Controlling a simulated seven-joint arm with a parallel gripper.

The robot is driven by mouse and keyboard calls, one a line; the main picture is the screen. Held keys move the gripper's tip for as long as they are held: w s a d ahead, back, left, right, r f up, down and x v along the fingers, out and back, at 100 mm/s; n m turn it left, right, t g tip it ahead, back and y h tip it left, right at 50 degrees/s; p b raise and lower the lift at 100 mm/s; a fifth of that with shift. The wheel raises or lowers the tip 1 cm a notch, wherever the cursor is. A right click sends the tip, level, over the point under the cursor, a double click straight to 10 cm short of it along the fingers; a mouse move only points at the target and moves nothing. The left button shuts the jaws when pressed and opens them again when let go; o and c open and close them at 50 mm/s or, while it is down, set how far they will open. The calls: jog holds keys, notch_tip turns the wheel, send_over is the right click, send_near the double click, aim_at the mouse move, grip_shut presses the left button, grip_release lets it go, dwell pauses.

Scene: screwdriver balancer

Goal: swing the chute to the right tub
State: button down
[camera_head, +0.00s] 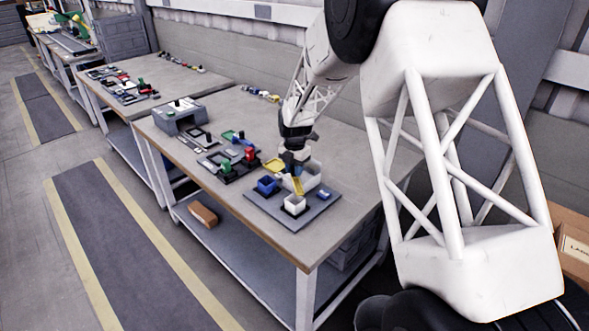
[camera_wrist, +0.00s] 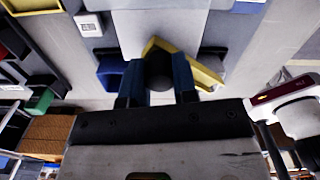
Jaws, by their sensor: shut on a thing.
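The yellow chute (camera_head: 297,186) is at the grey base plate (camera_head: 318,206), its visible end just above the white tub (camera_head: 294,205). The blue tub (camera_head: 266,187) is left of the white one. My gripper (camera_head: 291,168) points down over the chute. In the wrist view my gripper (camera_wrist: 158,78) is shut on a dark round knob (camera_wrist: 158,66), with the yellow chute (camera_wrist: 206,74) behind its fingers. The blue tub (camera_wrist: 110,70) shows left of the fingers there.
A white box (camera_head: 313,175) stands behind the gripper on the plate, and a small blue block (camera_head: 323,194) lies at its right. Green and red pieces on a dark tray (camera_head: 228,165) are to the left. The table's front right corner is clear.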

jog(key=c, duration=0.9)
grip_release()
jog(key=shift+r, duration=0.1)
jog(key=shift+r, duration=3.85)
